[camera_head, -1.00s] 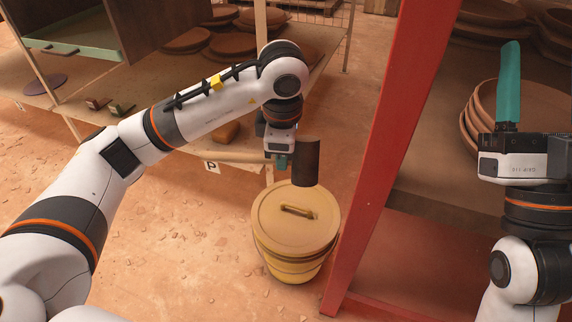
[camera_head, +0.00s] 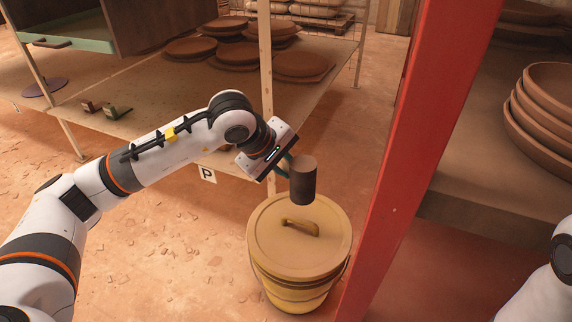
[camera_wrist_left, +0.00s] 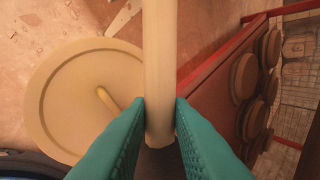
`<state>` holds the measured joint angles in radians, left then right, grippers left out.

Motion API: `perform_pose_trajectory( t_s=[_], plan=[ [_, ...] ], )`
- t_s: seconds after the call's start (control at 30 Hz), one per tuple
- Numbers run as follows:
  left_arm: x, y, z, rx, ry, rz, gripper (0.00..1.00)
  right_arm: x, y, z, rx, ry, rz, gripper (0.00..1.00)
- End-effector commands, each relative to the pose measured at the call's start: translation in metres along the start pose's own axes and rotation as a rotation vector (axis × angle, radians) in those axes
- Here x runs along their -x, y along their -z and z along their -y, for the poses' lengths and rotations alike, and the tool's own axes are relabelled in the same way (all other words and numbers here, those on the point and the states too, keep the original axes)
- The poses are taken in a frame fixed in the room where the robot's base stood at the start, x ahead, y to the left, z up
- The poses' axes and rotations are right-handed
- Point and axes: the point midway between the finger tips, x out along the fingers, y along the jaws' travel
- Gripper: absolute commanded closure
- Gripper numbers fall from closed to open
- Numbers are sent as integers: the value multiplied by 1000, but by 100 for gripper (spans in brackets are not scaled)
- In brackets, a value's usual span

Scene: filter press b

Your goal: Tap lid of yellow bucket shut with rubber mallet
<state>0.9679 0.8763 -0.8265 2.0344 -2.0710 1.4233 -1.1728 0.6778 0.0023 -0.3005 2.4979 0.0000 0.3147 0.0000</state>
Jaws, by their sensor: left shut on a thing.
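The yellow bucket (camera_head: 297,297) stands on the floor at the lower middle of the head view. Its tan lid (camera_head: 275,250), with a raised handle, lies on top; I cannot tell whether its rim is fully seated. My left gripper (camera_head: 286,167) is shut on the rubber mallet. The mallet's dark cylindrical head (camera_head: 302,183) hangs just above the lid's far edge, apart from it. In the left wrist view, teal fingers (camera_wrist_left: 160,122) pinch the pale mallet handle (camera_wrist_left: 160,60), with the lid (camera_wrist_left: 60,85) to the left. My right gripper is out of view.
A red post (camera_head: 420,130) rises close to the bucket's right. Right of it, a shelf holds stacked clay dishes (camera_head: 545,115). Behind the bucket, a low wooden table (camera_head: 150,80) carries more round clay pieces (camera_head: 235,45). Open floor lies left of the bucket.

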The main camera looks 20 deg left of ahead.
Motion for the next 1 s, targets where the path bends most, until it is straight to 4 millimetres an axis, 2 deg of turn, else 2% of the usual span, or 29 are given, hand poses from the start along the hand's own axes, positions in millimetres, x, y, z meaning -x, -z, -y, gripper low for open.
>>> perform_pose_trajectory(
  t_s=[0.5, 0.7, 1.0],
  plan=[
    [-51, 2, -34, 1, 1, 1, 100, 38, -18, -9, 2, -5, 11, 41],
    [-57, 2, -38, 2, 2, 1, 100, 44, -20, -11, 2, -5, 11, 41],
    [-57, 2, -37, 2, 2, 0, 100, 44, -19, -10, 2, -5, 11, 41]
  ],
)
